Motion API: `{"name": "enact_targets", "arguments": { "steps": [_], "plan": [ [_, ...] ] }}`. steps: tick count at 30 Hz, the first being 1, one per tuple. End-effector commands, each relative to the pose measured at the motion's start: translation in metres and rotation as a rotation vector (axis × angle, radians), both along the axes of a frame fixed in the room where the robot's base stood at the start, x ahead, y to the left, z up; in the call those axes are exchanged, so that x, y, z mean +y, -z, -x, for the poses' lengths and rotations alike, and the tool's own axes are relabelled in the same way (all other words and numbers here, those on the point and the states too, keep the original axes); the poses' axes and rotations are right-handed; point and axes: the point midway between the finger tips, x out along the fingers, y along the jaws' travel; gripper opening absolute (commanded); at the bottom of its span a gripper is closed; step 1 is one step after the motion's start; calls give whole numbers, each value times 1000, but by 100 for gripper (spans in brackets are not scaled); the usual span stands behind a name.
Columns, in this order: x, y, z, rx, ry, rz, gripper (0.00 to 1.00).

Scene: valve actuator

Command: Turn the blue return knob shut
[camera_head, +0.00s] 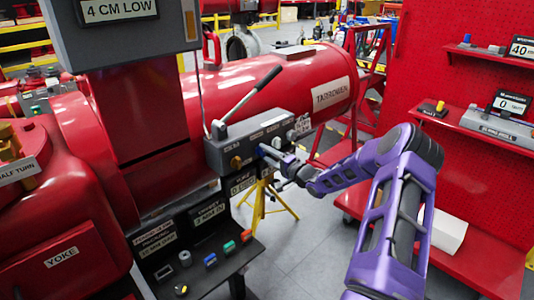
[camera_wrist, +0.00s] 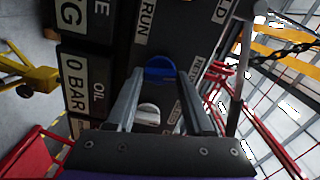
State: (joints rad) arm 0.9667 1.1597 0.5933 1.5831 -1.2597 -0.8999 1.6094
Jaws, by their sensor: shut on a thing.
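The blue return knob (camera_wrist: 160,70) sits on the dark face of the hand pump, between my gripper's two fingertips in the wrist view. My gripper (camera_wrist: 161,76) is shut on it, one finger on each side. In the head view my gripper (camera_head: 271,154) reaches the front of the grey pump box (camera_head: 245,140) from the right, and a bit of the blue knob (camera_head: 262,149) shows at its tip. The fingertip contact is too small to see clearly there. A "RUN" label (camera_wrist: 147,22) lies beside the knob.
A pale knob (camera_wrist: 148,114) lies between my fingers, nearer the palm. The pump's long lever (camera_head: 252,94) slants up above the box. A yellow tripod (camera_head: 264,203) stands below. Red shelves (camera_head: 480,130) are at right.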

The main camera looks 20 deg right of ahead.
Motion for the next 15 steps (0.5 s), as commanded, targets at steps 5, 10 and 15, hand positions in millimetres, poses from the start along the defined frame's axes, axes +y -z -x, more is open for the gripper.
{"name": "enact_targets", "arguments": {
  "steps": [5, 10, 15],
  "plan": [
    [0, 0, 0, 23, -1, -64, 0],
    [0, 0, 0, 35, -1, -95, 0],
    [0, 0, 0, 38, 0, -103, 0]
  ]
}}
